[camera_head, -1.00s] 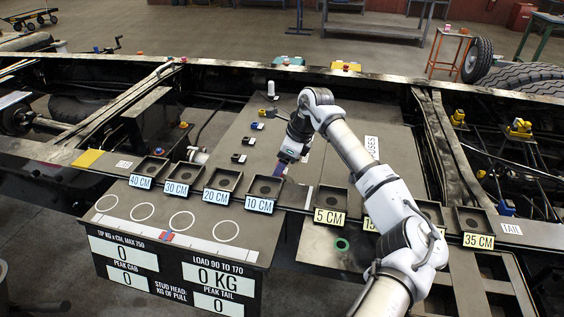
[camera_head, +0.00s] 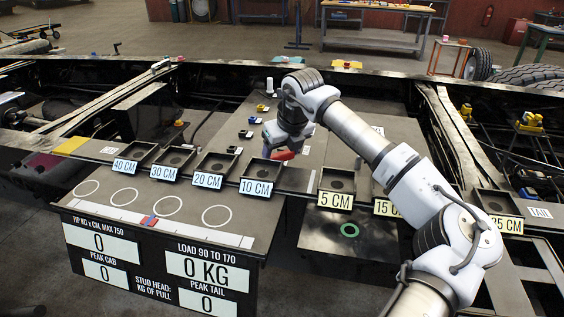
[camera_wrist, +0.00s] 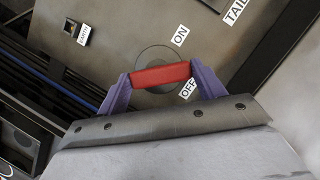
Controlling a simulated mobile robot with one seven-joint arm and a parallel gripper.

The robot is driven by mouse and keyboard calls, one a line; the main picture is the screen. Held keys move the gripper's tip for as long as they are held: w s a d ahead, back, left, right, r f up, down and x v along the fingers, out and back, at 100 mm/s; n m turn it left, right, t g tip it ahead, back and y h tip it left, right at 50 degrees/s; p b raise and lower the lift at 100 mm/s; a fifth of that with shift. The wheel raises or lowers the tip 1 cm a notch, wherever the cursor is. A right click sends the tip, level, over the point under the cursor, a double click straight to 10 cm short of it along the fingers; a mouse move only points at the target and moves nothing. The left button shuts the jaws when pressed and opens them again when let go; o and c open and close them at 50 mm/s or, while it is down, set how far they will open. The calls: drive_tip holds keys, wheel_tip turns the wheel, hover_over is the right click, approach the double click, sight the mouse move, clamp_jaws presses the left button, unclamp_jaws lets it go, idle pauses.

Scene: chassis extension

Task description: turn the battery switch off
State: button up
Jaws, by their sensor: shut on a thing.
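The battery switch has a red handle (camera_wrist: 160,75) across a round grey disc (camera_wrist: 157,55) in the wrist view. The ON label (camera_wrist: 181,36) is up and right of the handle, and the OFF label (camera_wrist: 188,90) is by its right end. The handle lies roughly level in the picture, its right end between the labels, closer to OFF. My gripper (camera_wrist: 160,77) is shut on the handle, with a purple finger at each end. In the head view my gripper (camera_head: 284,155) is low over the deck, behind the 10 CM tray, with a little red showing; the labels are hidden there.
A row of black trays with labels, such as the 10 CM tray (camera_head: 256,188) and the 5 CM tray (camera_head: 335,200), stands in front of my gripper. Small dark blocks (camera_head: 245,134) sit to its left. A white cylinder (camera_head: 270,86) stands behind. Chassis rails flank the deck.

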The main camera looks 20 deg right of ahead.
drive_tip(key=m+h+b, duration=0.1)
drive_tip(key=m+b, duration=0.1)
drive_tip(key=m+h+b, duration=0.1)
drive_tip(key=m+b, duration=0.2)
drive_tip(key=shift+s+a+f+b, duration=0.15)
drive_tip(key=shift+a+f+b, duration=0.05)
drive_tip(key=shift+b, duration=0.1)
drive_tip(key=shift+a+r+m+g+h+b, duration=0.15)
drive_tip(key=shift+m+h+b, duration=0.15)
drive_tip(key=shift+m+b, duration=0.45)
drive_tip(key=shift+d+m+g+h+b, duration=0.15)
drive_tip(key=shift+m+h+b, duration=0.25)
drive_tip(key=shift+m, duration=0.55)
drive_tip(key=shift+a+r, duration=0.1)
drive_tip(key=o, duration=1)
drive_tip(key=shift+s, duration=0.1)
drive_tip(key=v, duration=1.3)
drive_tip(key=shift+r, duration=0.4)
drive_tip(key=shift+r, duration=0.1)
